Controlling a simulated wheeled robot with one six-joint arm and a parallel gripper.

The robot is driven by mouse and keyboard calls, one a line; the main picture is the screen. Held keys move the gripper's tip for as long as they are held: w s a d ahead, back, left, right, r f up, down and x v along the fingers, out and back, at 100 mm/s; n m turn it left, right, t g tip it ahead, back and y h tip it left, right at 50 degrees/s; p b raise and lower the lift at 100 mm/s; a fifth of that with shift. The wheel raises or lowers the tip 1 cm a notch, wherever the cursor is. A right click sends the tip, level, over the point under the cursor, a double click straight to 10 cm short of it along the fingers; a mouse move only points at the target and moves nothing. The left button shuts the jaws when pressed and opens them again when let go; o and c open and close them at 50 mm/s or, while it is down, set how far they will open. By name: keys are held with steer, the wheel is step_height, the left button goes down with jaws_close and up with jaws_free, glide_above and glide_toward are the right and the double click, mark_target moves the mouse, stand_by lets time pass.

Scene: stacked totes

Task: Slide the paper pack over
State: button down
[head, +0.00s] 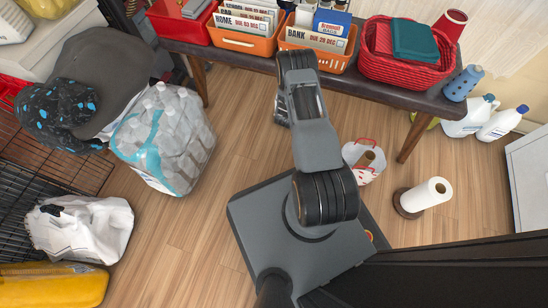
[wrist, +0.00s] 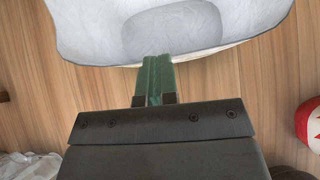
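A large white, film-wrapped bundle (wrist: 90,35) with a rounded grey panel fills the top of the wrist view. It may be the paper pack, but no label shows and I cannot tell for sure. My gripper (wrist: 157,60) is shut, its green fingers together with nothing visible between them. The fingertips reach the bundle's lower edge in the picture; I cannot tell whether they touch it. In the head view my arm hides the gripper, and I cannot make out this bundle there.
A dark bench (head: 408,96) carries orange file bins (head: 248,44) and a red basket (head: 407,72). A shrink-wrapped bottle pack (head: 165,140) stands left on the wood floor.

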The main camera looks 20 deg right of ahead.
steer(key=shift+s+a, duration=0.1)
steer(key=shift+a, duration=0.05)
steer(key=s+a+f+p+v, duration=0.1)
steer(key=p+v, duration=0.4)
steer(key=v, duration=0.7)
steer(key=shift+s+a+f, duration=0.15)
steer(key=shift+s+a, duration=0.2)
steer(key=d+r+m+g+h+p, duration=0.2)
steer(key=r+m+p, duration=0.55)
steer(key=r, duration=1.45)
steer(key=d+r+m+g+h+p, duration=0.2)
steer(key=r+m+p, duration=0.55)
steer(key=r, duration=1.35)
steer(key=s+a+r+m+y+p, duration=0.3)
steer(key=s+a+r+m+p, duration=0.1)
steer(key=r, duration=0.7)
steer(key=s+a+r+m+y+p, duration=0.4)
steer(key=s+a+r+p, duration=0.2)
steer(key=r+p, duration=0.3)
steer(key=s+a+r+m+t+y+p, duration=0.1)
steer(key=s+a+r+m+y+p, duration=0.2)
steer(key=r, duration=1.2)
steer(key=s+a+p, duration=0.2)
steer(key=a+p, duration=0.2)
steer(key=shift+s+r+m+y, duration=0.2)
steer(key=shift+m+y, duration=0.1)
steer(key=shift+m, duration=0.1)
